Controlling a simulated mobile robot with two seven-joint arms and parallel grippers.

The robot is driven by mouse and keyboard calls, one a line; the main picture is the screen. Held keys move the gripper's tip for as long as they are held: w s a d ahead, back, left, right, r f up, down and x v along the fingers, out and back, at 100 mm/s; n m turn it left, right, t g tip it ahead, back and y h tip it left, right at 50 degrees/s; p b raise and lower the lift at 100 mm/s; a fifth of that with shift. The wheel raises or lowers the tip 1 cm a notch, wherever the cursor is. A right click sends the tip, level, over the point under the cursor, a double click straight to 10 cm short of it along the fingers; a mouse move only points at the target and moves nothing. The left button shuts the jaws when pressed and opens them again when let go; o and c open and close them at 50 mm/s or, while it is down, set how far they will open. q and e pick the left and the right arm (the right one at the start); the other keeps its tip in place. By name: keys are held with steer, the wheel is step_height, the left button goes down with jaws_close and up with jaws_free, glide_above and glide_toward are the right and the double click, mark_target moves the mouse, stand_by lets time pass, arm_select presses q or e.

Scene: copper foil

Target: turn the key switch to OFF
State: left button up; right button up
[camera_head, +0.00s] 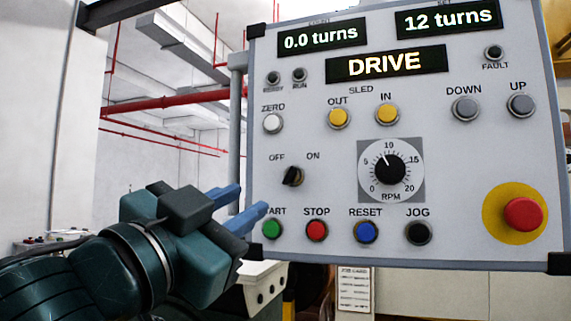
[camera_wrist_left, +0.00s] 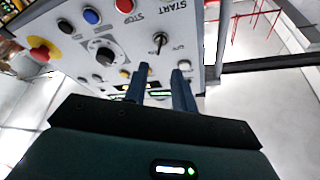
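The key switch (camera_head: 292,176) is a small dark knob at the left of the grey control panel, below the labels OFF and ON. I cannot tell for sure which label it points to. It also shows in the left wrist view (camera_wrist_left: 160,40), just beyond the fingertips. My left gripper (camera_head: 252,198) has its two blue fingers apart with nothing between them. It is left of and slightly below the key switch, apart from it. In the left wrist view the fingers (camera_wrist_left: 162,72) also show a gap. My right gripper is in neither view.
The panel (camera_head: 330,200) also carries a green START button (camera_head: 271,229), a red STOP button (camera_head: 317,230), an RPM dial (camera_head: 390,168) and a large red button (camera_head: 523,214). A display reads DRIVE (camera_head: 387,64). A grey post (camera_head: 236,130) stands along the panel's left edge.

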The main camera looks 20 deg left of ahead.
mark_target(286, 179)
arm_select(q)
steer(key=p+x, duration=0.1)
steer(key=x, duration=0.9)
steer(key=shift+w+r, duration=0.1)
steer(key=shift+w, duration=0.2)
jaws_close()
